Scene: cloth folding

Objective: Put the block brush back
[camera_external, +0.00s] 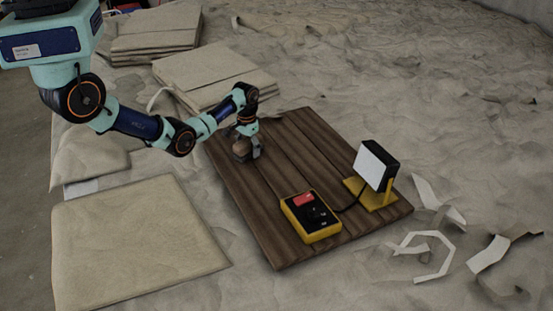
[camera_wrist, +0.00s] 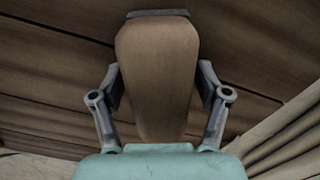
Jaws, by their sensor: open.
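The block brush (camera_wrist: 155,60) has a brown, wood-like body with a dark grey strip at its far end. In the external view the brush (camera_external: 241,149) is small and partly hidden by my gripper, at the far left part of the dark wooden board (camera_external: 292,150). In the wrist view my gripper (camera_wrist: 161,86) is open, with one finger on each side of the brush. I cannot tell whether the fingers touch it. My gripper (camera_external: 248,143) points down close above the board in the external view.
A yellow control box (camera_external: 311,216) and a lamp-like panel (camera_external: 376,165) on a yellow stand are on the board's near right part, joined by a black cable. Folded cloths (camera_external: 214,78) are stacked behind, and a flat cloth (camera_external: 135,240) lies front left. Paper-like scraps (camera_external: 432,255) lie right.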

